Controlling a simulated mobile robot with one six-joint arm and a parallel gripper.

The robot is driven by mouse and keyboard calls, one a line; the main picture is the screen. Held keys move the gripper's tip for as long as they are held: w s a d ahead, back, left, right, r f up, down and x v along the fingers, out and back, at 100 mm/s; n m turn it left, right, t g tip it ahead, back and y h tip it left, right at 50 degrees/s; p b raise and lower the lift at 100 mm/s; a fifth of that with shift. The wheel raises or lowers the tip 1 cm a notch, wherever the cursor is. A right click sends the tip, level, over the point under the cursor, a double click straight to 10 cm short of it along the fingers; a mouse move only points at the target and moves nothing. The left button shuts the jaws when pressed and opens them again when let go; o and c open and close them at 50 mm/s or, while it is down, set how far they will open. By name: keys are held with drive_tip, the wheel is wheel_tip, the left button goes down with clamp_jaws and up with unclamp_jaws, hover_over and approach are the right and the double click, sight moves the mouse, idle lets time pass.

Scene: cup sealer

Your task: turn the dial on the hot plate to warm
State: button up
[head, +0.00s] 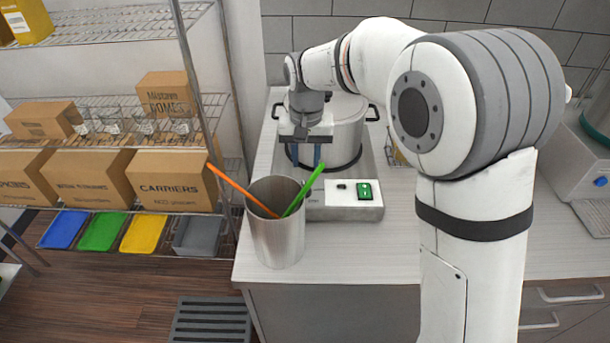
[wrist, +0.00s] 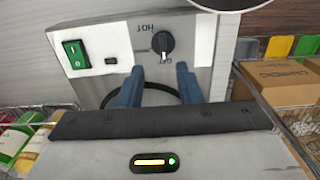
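The hot plate (head: 345,212) stands on the counter with a large steel pot (head: 350,130) on it. Its front panel shows upside down in the wrist view (wrist: 105,80). In the head view the dial is hidden. My gripper (wrist: 160,68) has its two blue fingers apart, with nothing between them. The fingertips are close to the dial, just below it in the wrist picture; contact cannot be told. In the head view my gripper (head: 304,155) is before the pot.
A green power switch (head: 364,191) is on the hot plate's panel. A steel cup (head: 277,225) with an orange stick and a green stick stands close to my gripper, at the counter's front left. Shelves with boxes (head: 175,181) are at left. The counter front is clear right of the cup.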

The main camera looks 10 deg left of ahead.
drive_tip(key=shift+a+f, duration=0.35)
wheel_tip(320, 180, down, 7)
drive_tip(key=shift+f+p, duration=0.2)
drive_tip(key=shift+p, duration=0.65)
clamp_jaws()
